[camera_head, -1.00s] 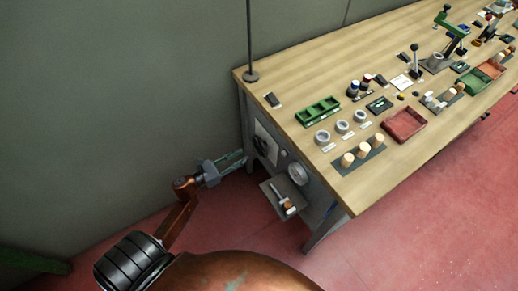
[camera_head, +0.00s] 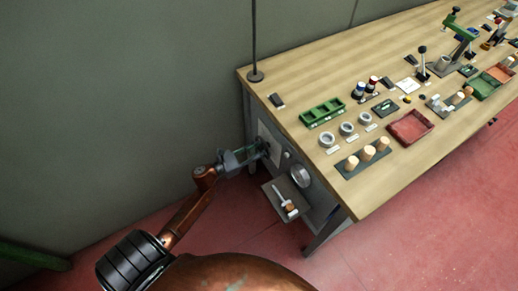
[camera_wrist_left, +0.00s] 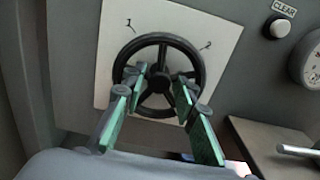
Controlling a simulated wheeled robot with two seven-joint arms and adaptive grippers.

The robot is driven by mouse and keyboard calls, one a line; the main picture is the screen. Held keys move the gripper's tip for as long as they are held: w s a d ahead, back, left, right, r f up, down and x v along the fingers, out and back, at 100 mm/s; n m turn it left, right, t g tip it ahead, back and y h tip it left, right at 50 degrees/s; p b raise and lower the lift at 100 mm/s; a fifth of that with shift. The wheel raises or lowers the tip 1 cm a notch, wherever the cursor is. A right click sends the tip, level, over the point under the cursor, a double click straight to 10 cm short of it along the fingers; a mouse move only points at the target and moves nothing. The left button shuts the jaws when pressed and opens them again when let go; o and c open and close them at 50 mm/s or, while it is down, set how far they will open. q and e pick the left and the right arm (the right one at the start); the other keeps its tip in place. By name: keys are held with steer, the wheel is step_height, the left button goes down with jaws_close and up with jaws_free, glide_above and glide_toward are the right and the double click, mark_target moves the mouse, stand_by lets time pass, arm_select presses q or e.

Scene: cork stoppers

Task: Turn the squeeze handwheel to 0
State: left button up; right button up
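The squeeze handwheel (camera_wrist_left: 160,52) is a black ring with three spokes and a central hub on a white plate (camera_wrist_left: 113,40). The numerals 1 and 2 show at the plate's upper left and upper right; no 0 is visible. My left gripper (camera_wrist_left: 163,85) is open, its green-padded fingers apart and pointing at the wheel, with the tips over its face on either side of the hub. I cannot tell whether they touch it. In the head view my left gripper (camera_head: 258,152) reaches the panel at the bench's end and mostly hides the wheel. My right gripper is out of view.
A CLEAR button (camera_wrist_left: 276,27) and a round gauge (camera_wrist_left: 312,62) sit right of the plate. A small shelf (camera_head: 273,196) with a tool on it juts out below the panel. The wooden bench top (camera_head: 430,165) holds trays, rings and corks. A grey wall stands at the left.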

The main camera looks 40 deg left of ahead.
arm_select(q)
jaws_close()
stand_by(0.3)
